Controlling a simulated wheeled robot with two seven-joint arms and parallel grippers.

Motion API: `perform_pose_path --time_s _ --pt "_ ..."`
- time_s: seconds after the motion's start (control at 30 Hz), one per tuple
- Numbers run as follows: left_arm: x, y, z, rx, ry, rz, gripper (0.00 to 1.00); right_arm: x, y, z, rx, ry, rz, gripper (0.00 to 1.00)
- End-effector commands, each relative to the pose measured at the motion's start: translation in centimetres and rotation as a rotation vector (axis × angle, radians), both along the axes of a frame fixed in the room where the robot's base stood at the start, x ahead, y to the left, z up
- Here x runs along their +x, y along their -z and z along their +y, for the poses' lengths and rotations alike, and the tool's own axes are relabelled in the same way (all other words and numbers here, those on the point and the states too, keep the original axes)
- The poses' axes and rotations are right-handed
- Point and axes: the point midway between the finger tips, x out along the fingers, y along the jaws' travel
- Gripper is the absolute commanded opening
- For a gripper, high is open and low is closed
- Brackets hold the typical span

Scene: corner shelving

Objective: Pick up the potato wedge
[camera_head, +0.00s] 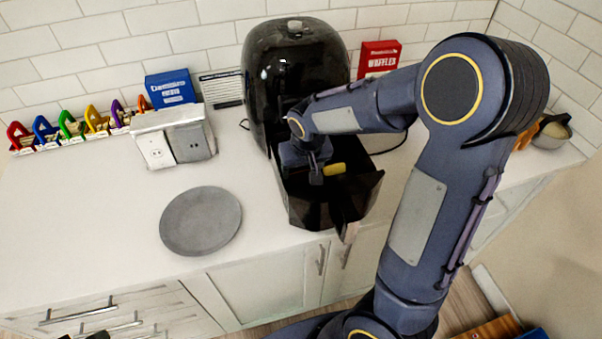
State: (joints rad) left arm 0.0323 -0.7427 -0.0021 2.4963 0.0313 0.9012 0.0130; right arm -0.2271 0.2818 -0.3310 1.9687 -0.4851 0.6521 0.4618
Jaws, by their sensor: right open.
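The potato wedge (334,169) is a small yellow piece in the pulled-out black basket (345,205) of the air fryer (297,60). My right gripper (317,179) reaches down into the basket, just left of the wedge. It is open; its fingers are small and partly hidden by the wrist, and I cannot tell whether they touch the wedge. Small dark shapes at the bottom left edge may be the tips of my left gripper, too cut off to tell its state.
A grey plate (201,220) lies on the white counter left of the basket. An outlet box (173,138), a blue box (170,87), several coloured clips and a red waffles box (379,57) stand along the wall. A pot (551,133) is at the far right.

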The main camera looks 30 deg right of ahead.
Motion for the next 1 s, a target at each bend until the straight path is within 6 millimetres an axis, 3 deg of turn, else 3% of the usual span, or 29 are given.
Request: perform_pose_path --time_s 0.13,0.4,0.67,1.0 --pt "0.0 -0.3 0.0 0.0 0.0 0.0 0.36 0.4 1.7 -0.1 0.0 0.001 0.002 0.65" --pt "0.0 -0.3 0.0 0.0 0.0 0.0 0.36 0.6 2.1 -0.1 0.0 0.001 0.0 0.65" --pt "0.0 -0.3 0.0 0.0 0.0 0.0 0.36 0.6 2.0 -0.1 0.001 0.001 0.0 0.33" --pt "0.0 -0.2 0.0 0.0 0.0 0.0 0.36 0.7 1.0 -0.1 0.001 0.001 -0.005 0.32"
